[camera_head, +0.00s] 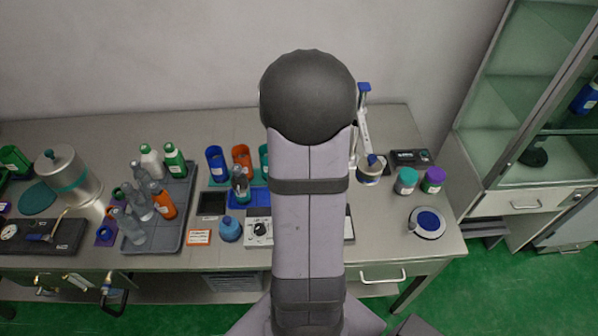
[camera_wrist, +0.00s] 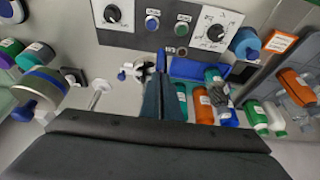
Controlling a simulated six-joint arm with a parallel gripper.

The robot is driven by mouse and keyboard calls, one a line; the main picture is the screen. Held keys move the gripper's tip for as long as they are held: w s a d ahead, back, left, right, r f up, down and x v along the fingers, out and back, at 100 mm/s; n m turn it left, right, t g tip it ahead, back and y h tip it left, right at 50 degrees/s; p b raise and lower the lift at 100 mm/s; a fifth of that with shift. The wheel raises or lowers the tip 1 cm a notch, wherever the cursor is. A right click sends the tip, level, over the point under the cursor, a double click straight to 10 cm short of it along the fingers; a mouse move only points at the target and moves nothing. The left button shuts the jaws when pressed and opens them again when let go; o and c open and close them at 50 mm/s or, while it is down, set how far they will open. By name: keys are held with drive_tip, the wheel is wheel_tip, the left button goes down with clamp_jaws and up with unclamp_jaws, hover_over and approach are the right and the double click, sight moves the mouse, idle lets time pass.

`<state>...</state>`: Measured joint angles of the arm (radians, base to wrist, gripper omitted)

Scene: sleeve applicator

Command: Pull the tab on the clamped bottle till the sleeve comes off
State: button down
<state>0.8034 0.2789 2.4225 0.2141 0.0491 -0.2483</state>
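My gripper (camera_wrist: 163,85) shows in the wrist view as two dark fingers side by side, with no clear gap between them. Nothing can be made out held in them. In the head view my arm hides the gripper. A grey and teal bottle (camera_head: 240,186) stands by a blue tray (camera_head: 249,199), left of my arm. It also shows right of the fingers in the wrist view, as a grey and teal bottle (camera_wrist: 217,92). A small white and black fixture (camera_wrist: 143,71) lies just left of the fingers. I cannot make out a tab, or tell which bottle is clamped.
A control box (camera_head: 260,231) with knobs and buttons stands at the front. Blue, orange and green cups (camera_head: 216,163) stand behind the tray. A grey rack (camera_head: 178,215) with several bottles is left. A white stand (camera_head: 364,125), jars (camera_head: 406,180) and a round device (camera_head: 427,223) are right.

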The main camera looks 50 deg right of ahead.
drive_tip(key=w+a+p, duration=0.7)
drive_tip(key=w+a, duration=1.2)
drive_tip(key=shift+a, duration=0.15)
idle(1.5)
